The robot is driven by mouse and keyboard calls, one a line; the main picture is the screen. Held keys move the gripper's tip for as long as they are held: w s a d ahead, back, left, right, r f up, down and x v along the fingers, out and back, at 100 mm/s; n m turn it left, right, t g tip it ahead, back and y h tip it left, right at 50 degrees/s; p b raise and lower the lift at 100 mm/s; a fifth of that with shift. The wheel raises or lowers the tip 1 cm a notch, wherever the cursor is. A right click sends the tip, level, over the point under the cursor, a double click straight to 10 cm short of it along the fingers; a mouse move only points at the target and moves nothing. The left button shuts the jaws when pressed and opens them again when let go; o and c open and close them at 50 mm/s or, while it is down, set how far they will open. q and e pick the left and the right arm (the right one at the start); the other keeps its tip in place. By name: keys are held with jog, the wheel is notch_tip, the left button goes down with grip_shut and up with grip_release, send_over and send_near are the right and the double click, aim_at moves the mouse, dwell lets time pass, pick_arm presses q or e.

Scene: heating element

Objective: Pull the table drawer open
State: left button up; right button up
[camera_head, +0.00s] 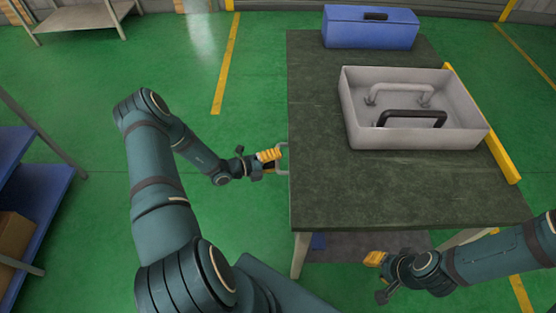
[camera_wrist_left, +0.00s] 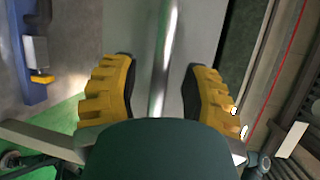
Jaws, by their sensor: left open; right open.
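The dark-topped table (camera_head: 330,190) stands right of centre in the head view. The drawer's metal handle (camera_head: 284,160) sticks out past the table's left edge. My left gripper (camera_head: 270,157) is at this handle. In the left wrist view, the handle bar (camera_wrist_left: 165,50) runs between the two yellow fingers of the left gripper (camera_wrist_left: 163,95), with a gap on both sides. The grey drawer front (camera_wrist_left: 200,30) lies behind the bar. The tabletop hides the drawer body in the head view. My right gripper (camera_head: 377,262) is open and empty, low by the table's front edge.
A grey tray (camera_head: 365,128) with a light handle (camera_head: 400,92) and a black handle (camera_head: 412,117) stands on the table. A blue toolbox (camera_head: 360,34) is at its far end. A blue shelf (camera_head: 40,195) stands at the left. Green floor left of the table is clear.

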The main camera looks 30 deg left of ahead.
pick_arm(q)
jog(key=shift+w+d+f, duration=0.1)
jog(key=shift+w+d, duration=0.25)
jog(key=shift+w, duration=0.05)
grip_shut()
jog(key=shift+a, duration=0.1)
